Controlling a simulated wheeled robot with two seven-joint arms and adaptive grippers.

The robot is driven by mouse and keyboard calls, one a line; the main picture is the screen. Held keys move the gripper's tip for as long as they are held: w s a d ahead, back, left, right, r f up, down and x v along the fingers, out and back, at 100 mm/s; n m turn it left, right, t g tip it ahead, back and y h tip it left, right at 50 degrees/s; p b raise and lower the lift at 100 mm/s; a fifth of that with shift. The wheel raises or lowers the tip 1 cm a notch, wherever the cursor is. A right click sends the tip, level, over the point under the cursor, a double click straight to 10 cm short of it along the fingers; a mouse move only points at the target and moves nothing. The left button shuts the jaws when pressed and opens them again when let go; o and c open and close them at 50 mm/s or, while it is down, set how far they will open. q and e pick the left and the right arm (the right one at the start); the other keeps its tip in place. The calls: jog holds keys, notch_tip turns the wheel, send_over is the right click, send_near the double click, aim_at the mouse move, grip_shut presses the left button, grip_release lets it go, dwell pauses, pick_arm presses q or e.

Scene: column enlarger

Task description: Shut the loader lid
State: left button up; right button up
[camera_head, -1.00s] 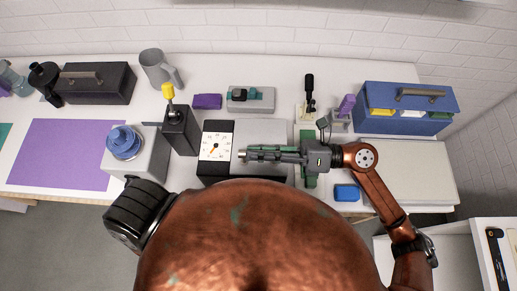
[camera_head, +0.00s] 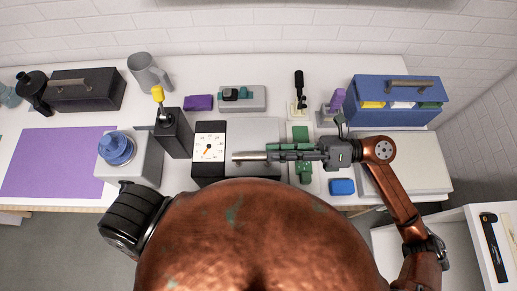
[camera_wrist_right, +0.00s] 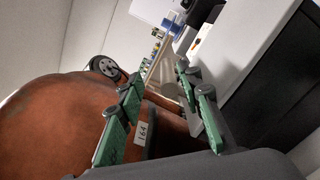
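The loader appears to be the grey flat box (camera_head: 255,132) with a pale top, right of the dial panel; I cannot tell for certain which part is its lid or how far open it is. A silver bar (camera_head: 248,157) runs along its near side. My right gripper (camera_head: 270,151) is over the right part of this box, pointing left, close to the bar's right end. In the right wrist view its green-padded fingers (camera_wrist_right: 158,76) stand apart with nothing between them. Contact with the box cannot be made out. My left gripper is out of view.
A dial panel (camera_head: 209,146), a black post with a yellow knob (camera_head: 172,133) and a grey block with a blue knob (camera_head: 117,149) stand to the left. A black-handled lever (camera_head: 298,92), a blue toolbox (camera_head: 397,103) and a small blue block (camera_head: 341,187) are to the right.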

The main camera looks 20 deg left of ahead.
jog(key=v, duration=0.5)
jog(key=shift+d, duration=0.1)
dwell(0.4)
